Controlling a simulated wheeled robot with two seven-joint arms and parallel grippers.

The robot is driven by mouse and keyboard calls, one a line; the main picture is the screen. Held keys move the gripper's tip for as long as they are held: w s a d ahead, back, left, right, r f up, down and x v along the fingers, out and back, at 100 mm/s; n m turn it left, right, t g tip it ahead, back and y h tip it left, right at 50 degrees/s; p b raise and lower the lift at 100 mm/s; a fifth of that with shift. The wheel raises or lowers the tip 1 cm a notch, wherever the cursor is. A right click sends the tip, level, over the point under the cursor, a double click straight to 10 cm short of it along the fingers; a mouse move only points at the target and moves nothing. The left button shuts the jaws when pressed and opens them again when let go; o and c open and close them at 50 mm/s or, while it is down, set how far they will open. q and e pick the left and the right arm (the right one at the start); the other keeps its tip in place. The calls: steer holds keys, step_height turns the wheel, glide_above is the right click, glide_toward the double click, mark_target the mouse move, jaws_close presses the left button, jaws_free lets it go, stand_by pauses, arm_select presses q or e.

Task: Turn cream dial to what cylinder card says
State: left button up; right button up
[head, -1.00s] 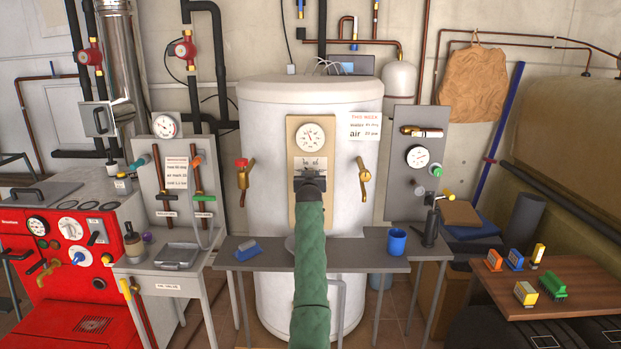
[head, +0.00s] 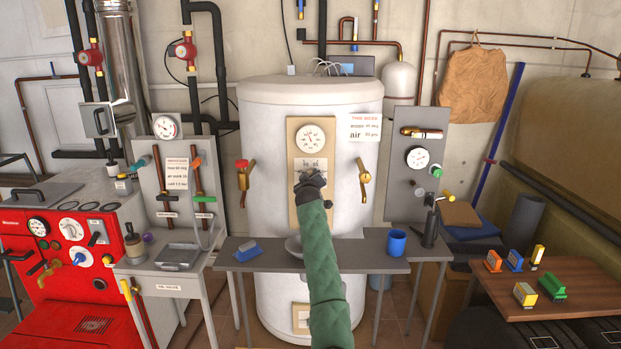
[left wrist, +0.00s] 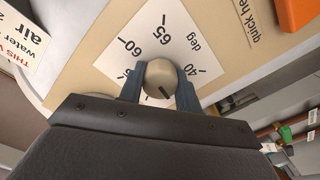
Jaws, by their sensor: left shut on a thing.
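The cream dial (left wrist: 160,78) shows in the left wrist view on a white scale plate (left wrist: 180,35) marked 60, 65, 40 and "deg". A dark line on its face points toward the lower right of that picture. My left gripper (left wrist: 158,85) is shut on the dial, one finger on each side. In the head view my left gripper (head: 309,185) is at the cylinder's (head: 265,120) tan panel (head: 331,150), below the round gauge (head: 310,138), and hides the dial. The white cylinder card (head: 365,127) is right of the panel; its small figures are too blurred to read surely.
Brass valves (head: 363,170) with handles flank the panel. A grey bench (head: 345,252) in front of the cylinder holds a blue mug (head: 397,242), a blue brush-like item (head: 248,250) and a grey bowl (head: 293,246). A red boiler (head: 75,290) stands left.

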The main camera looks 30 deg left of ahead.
arm_select(q)
steer(key=shift+f, duration=0.25)
arm_select(e)
steer(key=shift+d+f, duration=0.1)
arm_select(q)
steer(key=o, duration=0.9)
steer(key=shift+o, duration=0.3)
steer(key=shift+r, duration=0.15)
arm_select(e)
steer(key=shift+w+a, duration=0.1)
steer(key=shift+a, duration=0.1)
arm_select(q)
steer(key=shift+d, duration=0.1)
steer(key=b+v, duration=0.1)
steer(key=v, duration=0.6)
steer(key=shift+s, duration=0.35)
arm_select(e)
steer(key=shift+w+a+f+y, duration=0.25)
steer(key=shift+a+f+y, duration=0.05)
steer(key=shift+a+f, duration=0.8)
